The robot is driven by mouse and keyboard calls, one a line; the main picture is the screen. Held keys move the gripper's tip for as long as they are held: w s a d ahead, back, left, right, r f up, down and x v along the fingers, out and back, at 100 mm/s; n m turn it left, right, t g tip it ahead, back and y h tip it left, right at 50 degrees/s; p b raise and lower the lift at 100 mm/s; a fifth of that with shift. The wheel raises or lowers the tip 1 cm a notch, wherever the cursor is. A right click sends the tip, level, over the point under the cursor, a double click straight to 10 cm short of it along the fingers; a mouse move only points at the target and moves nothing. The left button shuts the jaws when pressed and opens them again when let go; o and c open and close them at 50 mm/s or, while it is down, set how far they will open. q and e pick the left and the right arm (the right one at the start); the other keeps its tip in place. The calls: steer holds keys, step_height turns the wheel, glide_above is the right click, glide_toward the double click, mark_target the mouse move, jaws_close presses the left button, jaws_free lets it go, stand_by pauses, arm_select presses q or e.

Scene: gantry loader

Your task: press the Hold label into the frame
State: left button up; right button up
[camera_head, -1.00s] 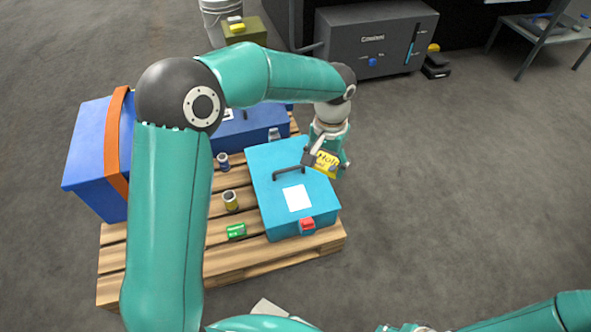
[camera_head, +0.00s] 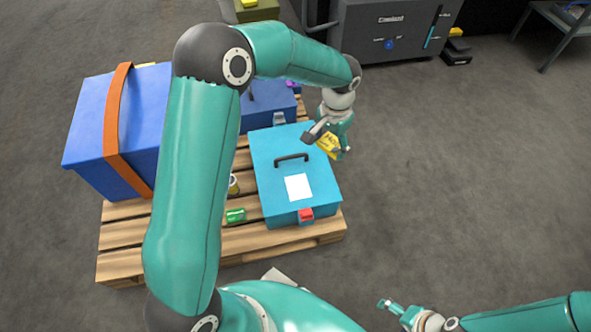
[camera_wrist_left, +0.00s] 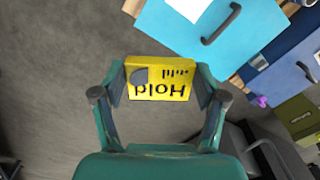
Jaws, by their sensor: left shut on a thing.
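The yellow Hold label (camera_head: 328,145) is in my left gripper (camera_head: 326,138), beyond the upper right corner of the turquoise case (camera_head: 265,165). In the left wrist view the Hold label (camera_wrist_left: 160,82) sits between both fingers of the left gripper (camera_wrist_left: 162,84), its black lettering upside down, over grey floor. A white rectangle (camera_head: 299,187) lies on the case lid, with nothing on it; I cannot make out a raised frame around it. The label is apart from the case. My right gripper (camera_head: 392,307) is low in the head view, away from the case; its opening is unclear.
The case stands on a wooden pallet (camera_head: 120,262), with a black handle (camera_head: 291,158) and red latch (camera_head: 305,215). A blue box with an orange strap (camera_head: 116,130), a green packet (camera_head: 235,215) and a can (camera_head: 233,184) are left.

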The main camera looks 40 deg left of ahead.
arm_select(q)
steer(key=a+f+m, duration=0.2)
steer(key=a+f, duration=0.3)
steer(key=f, duration=0.3)
steer(key=m+b, duration=0.2)
steer(key=m, duration=0.2)
glide_above(294, 188)
steer(key=shift+w+f, duration=0.1)
steer(key=shift+f, duration=7.4)
steer(key=shift+f+b, duration=0.85)
steer(key=shift+b, duration=0.2)
steer(key=shift+r, duration=0.1)
steer(key=shift+b, duration=0.35)
steer(key=shift+f+b, duration=0.4)
steer(key=shift+b, duration=0.05)
